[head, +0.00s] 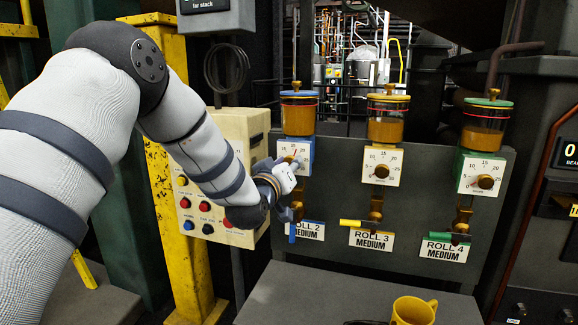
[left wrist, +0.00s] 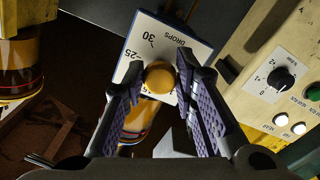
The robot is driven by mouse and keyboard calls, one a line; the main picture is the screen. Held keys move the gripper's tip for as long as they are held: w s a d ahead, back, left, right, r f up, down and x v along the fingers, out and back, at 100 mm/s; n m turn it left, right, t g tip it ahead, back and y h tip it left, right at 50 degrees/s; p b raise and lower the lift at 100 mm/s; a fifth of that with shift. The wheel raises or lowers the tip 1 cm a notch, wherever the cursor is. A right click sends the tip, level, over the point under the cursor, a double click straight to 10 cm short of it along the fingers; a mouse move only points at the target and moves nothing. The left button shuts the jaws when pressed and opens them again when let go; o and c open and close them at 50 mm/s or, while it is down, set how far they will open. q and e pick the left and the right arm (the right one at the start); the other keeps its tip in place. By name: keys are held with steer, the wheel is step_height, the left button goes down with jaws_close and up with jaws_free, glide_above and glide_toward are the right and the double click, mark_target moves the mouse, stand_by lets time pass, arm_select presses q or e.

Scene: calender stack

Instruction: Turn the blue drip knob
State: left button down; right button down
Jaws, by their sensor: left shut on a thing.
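The blue drip unit is at the left of a row of three, with an oil jar (head: 299,115) and a white dial plate (head: 296,150) edged in blue. My left gripper (head: 287,180) is at the lower part of this dial and hides its knob in the head view. In the left wrist view, the round brass knob (left wrist: 158,79) sits in front of the dial plate (left wrist: 165,44), between the two purple-padded fingers of my left gripper (left wrist: 157,88). The gripper is shut on the knob. My right gripper is not in view.
The yellow unit's knob (head: 381,171) and the green unit's knob (head: 486,182) are to the right. A cream button box (head: 222,160) stands close behind my left arm. A yellow mug (head: 413,311) is on the grey surface (head: 300,300) in front.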

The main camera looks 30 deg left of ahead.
arm_select(q)
steer(key=m, duration=1.4)
steer(key=shift+a+r, duration=0.2)
stand_by(0.3)
steer(key=c, duration=1.3)
jaws_free()
steer(key=shift+f, duration=0.1)
steer(key=shift+s, duration=0.1)
